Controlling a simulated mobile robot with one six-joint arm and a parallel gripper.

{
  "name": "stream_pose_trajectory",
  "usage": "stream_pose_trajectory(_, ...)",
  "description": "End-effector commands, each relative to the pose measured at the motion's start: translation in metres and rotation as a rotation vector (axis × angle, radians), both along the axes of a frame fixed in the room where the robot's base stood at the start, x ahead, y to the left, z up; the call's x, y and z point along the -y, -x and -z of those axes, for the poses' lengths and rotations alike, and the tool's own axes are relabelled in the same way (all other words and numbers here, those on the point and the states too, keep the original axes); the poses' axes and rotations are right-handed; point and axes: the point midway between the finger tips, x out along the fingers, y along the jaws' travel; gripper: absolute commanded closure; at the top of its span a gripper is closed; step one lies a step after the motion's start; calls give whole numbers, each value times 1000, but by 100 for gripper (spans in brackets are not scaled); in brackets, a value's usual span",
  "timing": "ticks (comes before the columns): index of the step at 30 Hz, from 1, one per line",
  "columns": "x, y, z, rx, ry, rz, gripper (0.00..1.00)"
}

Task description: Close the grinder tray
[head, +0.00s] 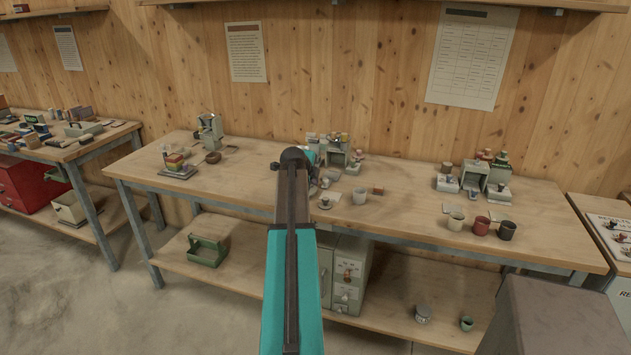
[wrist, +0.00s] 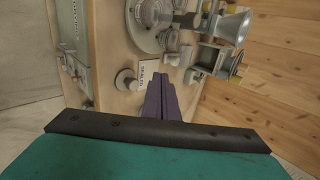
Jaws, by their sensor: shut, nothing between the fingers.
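My gripper shows in the wrist view as two dark purple fingers (wrist: 166,97) pressed together, with nothing between them. In the head view my arm hides most of it at the middle of the workbench. A grey machine with a funnel-like top (wrist: 228,26) and brass-coloured knobs stands beyond the fingertips, at the upper right of the wrist view. It may be the grinder. A grey machine group (head: 337,155) stands just right of my gripper in the head view. I cannot make out the grinder tray or how far open it is. The fingertips appear apart from the machine.
A white label (wrist: 148,76) and a small round pot (wrist: 126,80) lie close to the fingers. Another machine (head: 209,135) stands left, and several cups right.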

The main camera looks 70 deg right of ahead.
Motion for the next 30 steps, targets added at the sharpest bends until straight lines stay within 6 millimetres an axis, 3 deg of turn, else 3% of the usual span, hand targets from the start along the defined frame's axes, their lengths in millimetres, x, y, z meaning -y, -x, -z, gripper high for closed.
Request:
stream_pose_trajectory(22,69,-3,61,-1,-2,1,100)
stream_pose_trajectory(30,92,-5,61,-1,-2,1,100)
